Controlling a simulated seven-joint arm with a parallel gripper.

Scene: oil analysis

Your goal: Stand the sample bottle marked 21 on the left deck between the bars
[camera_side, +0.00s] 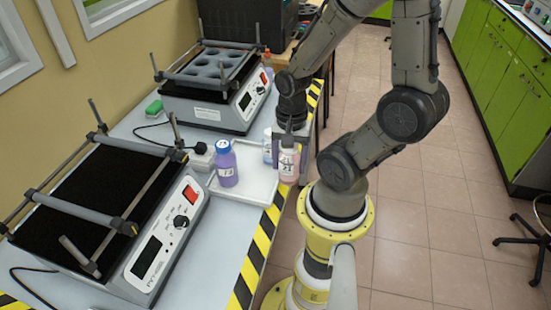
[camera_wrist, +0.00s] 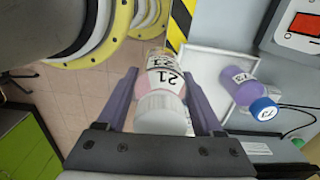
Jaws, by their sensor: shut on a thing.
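The sample bottle marked 21 (camera_wrist: 165,82) has a white cap, a white label and pinkish contents. My gripper (camera_wrist: 161,80) is shut around it, with one finger on each side, in the wrist view. In the side view the bottle (camera_side: 289,166) is upright in my gripper (camera_side: 288,147), by the right edge of the white tray (camera_side: 255,196). I cannot tell whether its base touches anything. The left deck (camera_side: 85,192) is a black platform with grey bars, on the near shaker at the left. It looks empty, and my gripper is well to its right.
A purple bottle with a blue cap (camera_side: 226,165) stands in the tray. Another pale bottle (camera_side: 267,146) stands behind the held one. The far shaker (camera_side: 215,85) carries a grey holed holder.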

